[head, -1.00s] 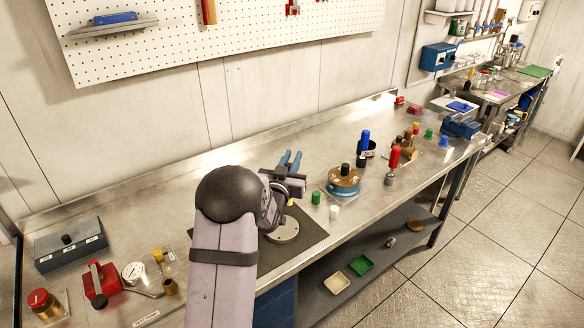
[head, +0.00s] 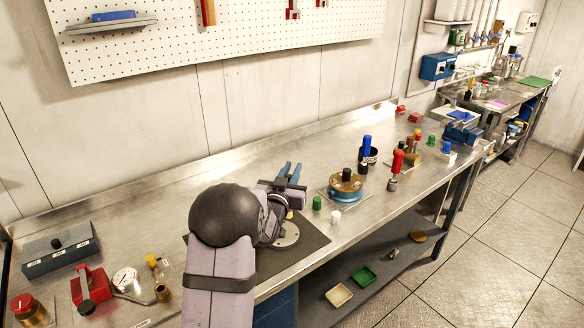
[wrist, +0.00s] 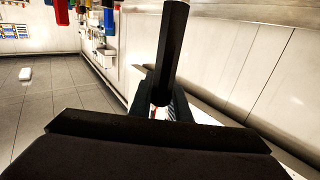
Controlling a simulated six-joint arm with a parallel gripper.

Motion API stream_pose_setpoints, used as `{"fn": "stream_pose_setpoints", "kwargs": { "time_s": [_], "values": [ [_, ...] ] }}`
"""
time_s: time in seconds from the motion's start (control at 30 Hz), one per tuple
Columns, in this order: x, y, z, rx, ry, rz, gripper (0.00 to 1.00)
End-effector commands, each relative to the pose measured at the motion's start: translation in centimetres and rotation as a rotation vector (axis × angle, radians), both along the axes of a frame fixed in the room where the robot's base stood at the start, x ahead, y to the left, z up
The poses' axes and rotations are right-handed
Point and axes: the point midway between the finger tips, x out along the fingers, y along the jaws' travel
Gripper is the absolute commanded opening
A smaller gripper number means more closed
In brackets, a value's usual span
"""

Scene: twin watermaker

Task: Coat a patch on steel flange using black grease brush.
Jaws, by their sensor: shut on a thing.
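In the head view, the steel flange (head: 287,236) lies on a dark mat near the front edge of the bench, partly hidden behind my arm. My gripper (head: 290,172), with two blue fingers, is above the mat, just behind the flange in the picture. In the wrist view, my gripper (wrist: 159,108) is shut on a black handle (wrist: 171,45), which I take to be the grease brush. The brush's bristles are hidden. A small yellow spot shows between gripper and flange in the head view; I cannot tell what it is or whether anything touches the flange.
Green (head: 317,203) and white (head: 335,217) caps stand right of the mat (head: 315,238). Beyond them are a blue and brass round housing (head: 346,186) and a red-handled tool (head: 396,168). A red valve (head: 90,287) and gauge (head: 127,280) stand at left. Bench behind the gripper is clear.

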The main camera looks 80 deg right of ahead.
Motion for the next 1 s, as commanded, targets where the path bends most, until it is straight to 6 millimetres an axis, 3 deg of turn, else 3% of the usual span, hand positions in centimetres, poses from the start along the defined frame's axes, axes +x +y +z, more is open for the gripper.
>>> {"fn": "stream_pose_setpoints", "kwargs": {
  "time_s": [0.4, 1.0],
  "values": [
    [0.0, 0.0, -4.2, 0.001, 0.001, 0.001, 0.00],
    [4.0, 3.8, -4.2, 0.001, 0.001, 0.003, 0.00]
  ]
}}
